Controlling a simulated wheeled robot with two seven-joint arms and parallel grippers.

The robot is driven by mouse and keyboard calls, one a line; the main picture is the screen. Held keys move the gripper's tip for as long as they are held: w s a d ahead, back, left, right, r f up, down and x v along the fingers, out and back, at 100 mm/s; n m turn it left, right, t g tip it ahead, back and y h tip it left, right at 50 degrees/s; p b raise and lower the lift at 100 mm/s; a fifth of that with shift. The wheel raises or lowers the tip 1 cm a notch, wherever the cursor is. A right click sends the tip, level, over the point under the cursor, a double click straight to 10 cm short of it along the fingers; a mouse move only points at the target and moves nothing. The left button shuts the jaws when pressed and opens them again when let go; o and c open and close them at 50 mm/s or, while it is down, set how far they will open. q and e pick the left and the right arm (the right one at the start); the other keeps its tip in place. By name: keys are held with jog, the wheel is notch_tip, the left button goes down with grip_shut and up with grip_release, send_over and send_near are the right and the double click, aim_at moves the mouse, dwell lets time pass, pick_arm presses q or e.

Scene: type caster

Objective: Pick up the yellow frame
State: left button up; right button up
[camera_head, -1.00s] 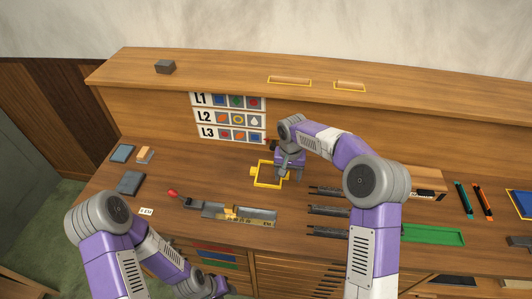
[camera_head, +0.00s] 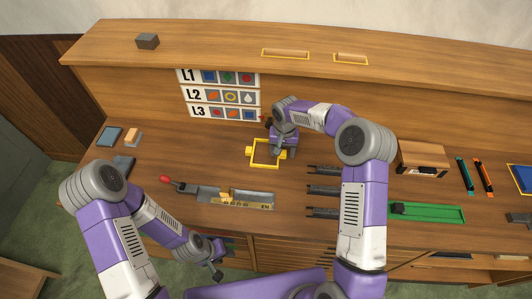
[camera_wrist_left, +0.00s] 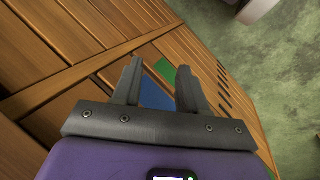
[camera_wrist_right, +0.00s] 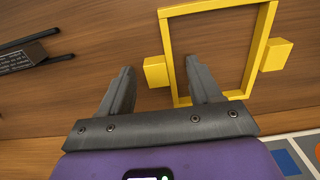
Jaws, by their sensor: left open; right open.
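The yellow frame (camera_head: 262,166) is a rectangular outline with a small block on each side, lying on the workbench below the L1–L3 picture board. My right gripper (camera_head: 277,151) is over its right side in the head view. In the right wrist view the open fingers (camera_wrist_right: 159,66) stand either side of the frame's left bar and block (camera_wrist_right: 157,71); one fingertip shows within the frame's opening. I cannot tell whether they touch it. My left gripper (camera_head: 217,268) is open and empty, low in front of the bench; its fingers (camera_wrist_left: 158,67) also show in the left wrist view.
A metal fixture with a red-knobbed lever (camera_head: 166,180) lies in front of the frame. Black racks (camera_head: 322,190) and a green tray (camera_head: 454,213) are to the right. The picture board (camera_head: 222,96) stands behind. Small blocks (camera_head: 133,136) lie at the left.

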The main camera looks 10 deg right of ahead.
jog(key=shift+c, duration=0.3)
grip_shut()
jog(key=shift+r, duration=0.15)
